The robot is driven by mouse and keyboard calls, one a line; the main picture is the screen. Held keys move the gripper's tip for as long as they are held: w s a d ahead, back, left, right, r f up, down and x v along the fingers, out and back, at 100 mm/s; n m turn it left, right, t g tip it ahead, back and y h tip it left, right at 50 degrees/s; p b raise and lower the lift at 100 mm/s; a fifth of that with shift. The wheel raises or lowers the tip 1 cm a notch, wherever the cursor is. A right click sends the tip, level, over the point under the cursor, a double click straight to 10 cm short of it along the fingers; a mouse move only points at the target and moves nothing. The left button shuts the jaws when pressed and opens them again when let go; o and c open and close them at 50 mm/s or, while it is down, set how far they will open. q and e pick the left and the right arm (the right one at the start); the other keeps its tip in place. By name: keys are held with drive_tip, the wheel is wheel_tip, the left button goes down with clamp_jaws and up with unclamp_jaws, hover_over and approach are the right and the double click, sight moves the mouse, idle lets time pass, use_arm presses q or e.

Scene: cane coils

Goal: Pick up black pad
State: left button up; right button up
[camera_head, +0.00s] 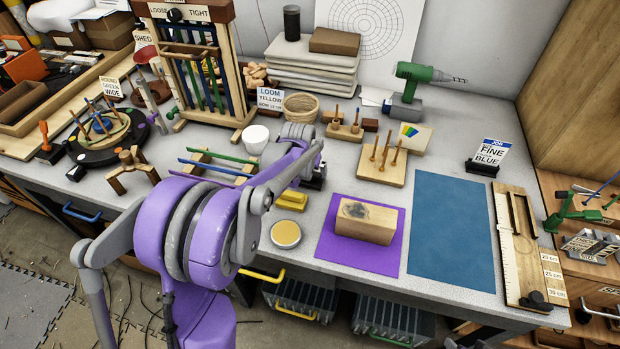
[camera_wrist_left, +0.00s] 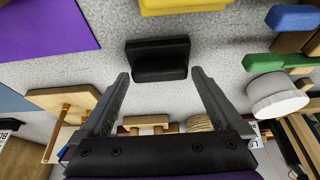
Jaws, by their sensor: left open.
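The black pad (camera_wrist_left: 158,58) is a small black block lying on the grey table, seen in the left wrist view. My left gripper (camera_wrist_left: 160,76) is open, with its two grey fingers spread apart and the pad just beyond their tips, roughly centred between them. Nothing is held between the fingers. In the head view my purple left arm reaches over the table and mostly hides the gripper. A dark shape shows beside the wrist there, but I cannot tell pad from finger. My right gripper is not in view.
A yellow block (camera_head: 292,200) lies near the pad. A purple mat (camera_head: 325,252) with a wooden block (camera_head: 365,222) and a blue mat (camera_head: 450,230) lie to the right. A white cup (camera_head: 256,139), peg stand (camera_head: 381,167) and coloured-rod rack (camera_head: 220,165) stand around the arm.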

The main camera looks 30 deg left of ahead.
sight(310, 174)
use_arm(q)
drive_tip(key=shift+w+f, duration=0.25)
drive_tip(key=shift+f, duration=0.25)
drive_tip(key=c, duration=1.1)
wheel_tip(310, 174, up, 10)
drive_tip(key=shift+r, duration=0.1)
